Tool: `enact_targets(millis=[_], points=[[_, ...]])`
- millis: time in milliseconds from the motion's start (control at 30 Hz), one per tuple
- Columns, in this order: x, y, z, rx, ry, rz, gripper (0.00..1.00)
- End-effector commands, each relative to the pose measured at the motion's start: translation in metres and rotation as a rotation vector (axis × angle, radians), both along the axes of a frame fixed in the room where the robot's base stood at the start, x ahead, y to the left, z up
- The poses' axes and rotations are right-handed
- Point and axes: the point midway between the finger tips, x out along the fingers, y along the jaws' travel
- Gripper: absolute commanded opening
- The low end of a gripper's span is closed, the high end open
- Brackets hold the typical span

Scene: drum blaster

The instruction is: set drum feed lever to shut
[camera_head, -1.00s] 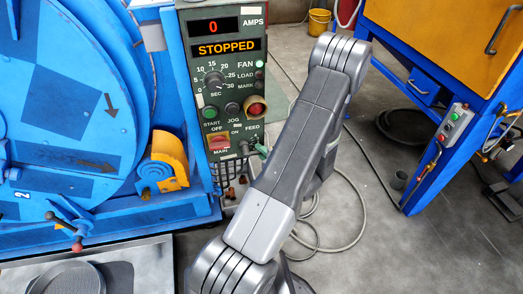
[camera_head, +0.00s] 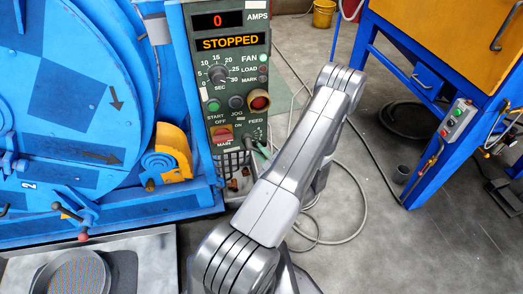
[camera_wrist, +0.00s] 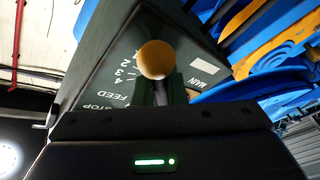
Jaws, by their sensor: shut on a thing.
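The drum feed lever is on the green control panel (camera_head: 232,95), by the FEED label at its lower right. Its yellow-orange round knob (camera_wrist: 155,60) fills the middle of the wrist view, over the panel's numbered FEED scale. My gripper (camera_wrist: 162,90) is shut on the lever, its fingers at the knob; the knob hides part of them. In the head view my gripper (camera_head: 263,150) shows only as a small green part beside the panel's lower right edge, with my arm covering the rest. The lever's exact setting cannot be read.
The red-and-yellow MAIN switch (camera_head: 222,133) sits just left of the lever. The panel display (camera_head: 228,43) reads STOPPED. The blue drum machine (camera_head: 70,110) stands left, a blue frame with an orange-yellow cabinet (camera_head: 460,45) right. A cable (camera_head: 340,243) lies on the floor.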

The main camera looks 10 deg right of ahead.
Motion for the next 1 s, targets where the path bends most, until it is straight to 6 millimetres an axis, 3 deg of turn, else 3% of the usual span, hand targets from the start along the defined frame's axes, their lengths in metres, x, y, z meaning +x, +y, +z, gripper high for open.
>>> enact_targets(millis=[567,600,700,1000], points=[[-0.0007,0.0021,-0.0029,0.04,0.005,0.001,0.0],[-0.0007,0.0021,-0.003,0.04,0.006,0.002,0.15],[-0.0005,0.002,-0.0028,0.04,0.005,0.001,0.33],[-0.0011,0.001,-0.0021,0.038,0.003,0.0,0.33]])
